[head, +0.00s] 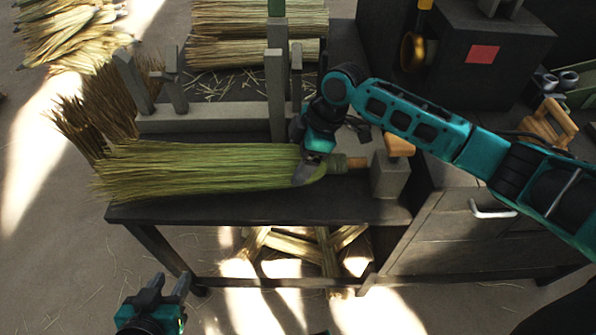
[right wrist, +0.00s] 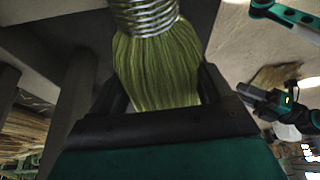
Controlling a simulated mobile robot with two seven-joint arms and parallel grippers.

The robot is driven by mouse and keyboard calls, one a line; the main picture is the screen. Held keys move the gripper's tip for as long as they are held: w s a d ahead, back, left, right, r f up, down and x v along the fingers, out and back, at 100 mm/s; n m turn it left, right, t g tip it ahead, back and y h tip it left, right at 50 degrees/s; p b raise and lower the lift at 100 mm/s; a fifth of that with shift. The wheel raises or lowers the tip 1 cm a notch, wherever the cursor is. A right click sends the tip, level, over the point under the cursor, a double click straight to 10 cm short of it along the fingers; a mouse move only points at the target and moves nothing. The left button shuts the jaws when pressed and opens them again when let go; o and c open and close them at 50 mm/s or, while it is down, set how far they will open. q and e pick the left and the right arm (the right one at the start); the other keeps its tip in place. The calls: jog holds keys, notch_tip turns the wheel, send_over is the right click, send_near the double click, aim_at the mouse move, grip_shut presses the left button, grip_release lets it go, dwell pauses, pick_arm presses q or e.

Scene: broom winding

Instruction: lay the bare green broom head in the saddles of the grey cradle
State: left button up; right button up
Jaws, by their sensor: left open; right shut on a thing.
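The green broom head (head: 200,167) lies level across the front of the dark bench, bristles to the left. My right gripper (head: 316,165) is shut on it near its right end. In the right wrist view the green bristles (right wrist: 155,70) run between the jaws, with silver wire-like coils (right wrist: 145,15) around them at the top. Whether it touches the bench I cannot tell. The grey cradle (head: 222,116) stands behind it, with upright posts at left and right; the broom head is in front of it. My left gripper (head: 165,287) is open and empty, low in front of the bench.
A grey block (head: 390,176) with a wooden top stands at the bench's right, near the broom head's stub. Brown bristles (head: 95,120) are at the left end. Straw bundles (head: 255,50) lie behind. A drawer cabinet (head: 455,235) is at right.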

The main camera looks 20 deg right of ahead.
jog(key=shift+f, duration=1.95)
jog(key=o, duration=1.3)
jog(key=shift+o, duration=0.2)
